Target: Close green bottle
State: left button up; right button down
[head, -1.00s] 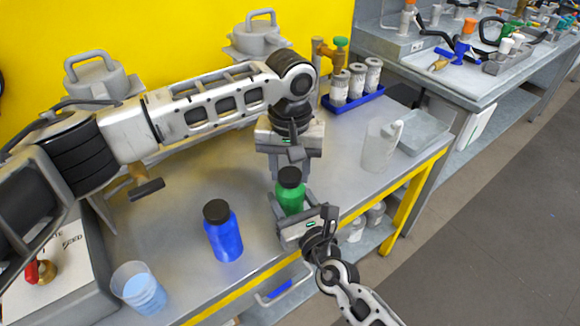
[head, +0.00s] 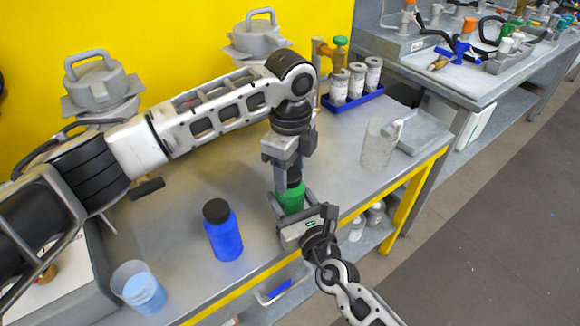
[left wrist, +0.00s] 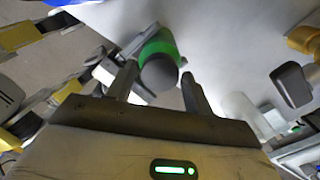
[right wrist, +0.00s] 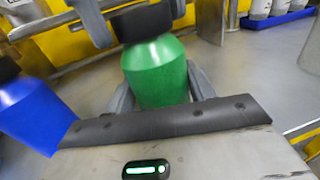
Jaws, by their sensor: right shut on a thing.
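The green bottle (head: 291,200) stands upright near the front edge of the table with a black cap (head: 295,177) on its top. In the right wrist view the bottle (right wrist: 155,75) fills the middle. My right gripper (head: 290,208) is shut on the bottle's body from the front. My left gripper (head: 288,172) points down from above, its fingers open on either side of the cap. In the left wrist view the cap (left wrist: 160,73) shows between the spread fingers, with a gap on the right. I cannot tell how tightly the cap sits.
A blue bottle (head: 223,232) with a black cap stands left of the green one. A beaker of blue liquid (head: 142,289) is at the front left. A clear pitcher (head: 379,145) and a blue tray (head: 353,102) of white jars stand at the back right. The table between is clear.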

pick_arm(q)
jog(key=shift+o, duration=1)
notch_tip(320, 180, up, 12)
pick_arm(e)
jog(key=shift+c, duration=2.3)
grip_release()
pick_arm(q)
jog(key=shift+f+b, duration=0.85)
jog(key=shift+f, duration=0.05)
pick_arm(e)
jog(key=v, duration=1.6)
